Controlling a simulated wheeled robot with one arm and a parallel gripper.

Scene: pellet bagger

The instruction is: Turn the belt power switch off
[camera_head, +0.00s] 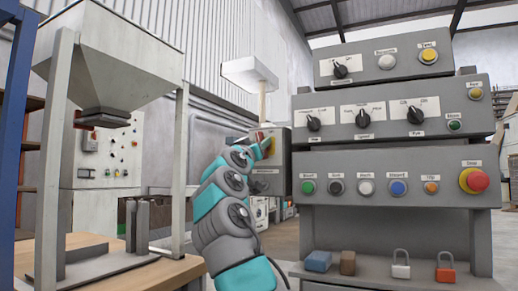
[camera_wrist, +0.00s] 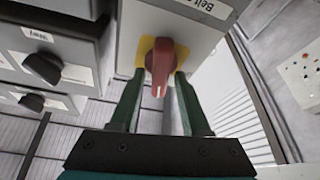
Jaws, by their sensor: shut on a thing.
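The belt power switch is a red rotary knob (camera_wrist: 160,62) on a yellow plate, on the face of a grey box (camera_wrist: 140,22) with a partly cut-off "Belt" label. In the wrist view my gripper (camera_wrist: 159,84) has its two green fingers on either side of the knob, shut on it. The knob's handle points toward my gripper's palm. In the head view my gripper (camera_head: 266,147) is at the grey box (camera_head: 279,165) left of the big panel, and it hides most of the switch.
A stepped grey control panel (camera_head: 395,155) with black selectors, coloured buttons and a red emergency stop (camera_head: 473,180) stands close on the right. Two padlocks and two small blocks lie on its lower ledge. A hopper (camera_head: 115,55) on a frame stands left, by a wooden table.

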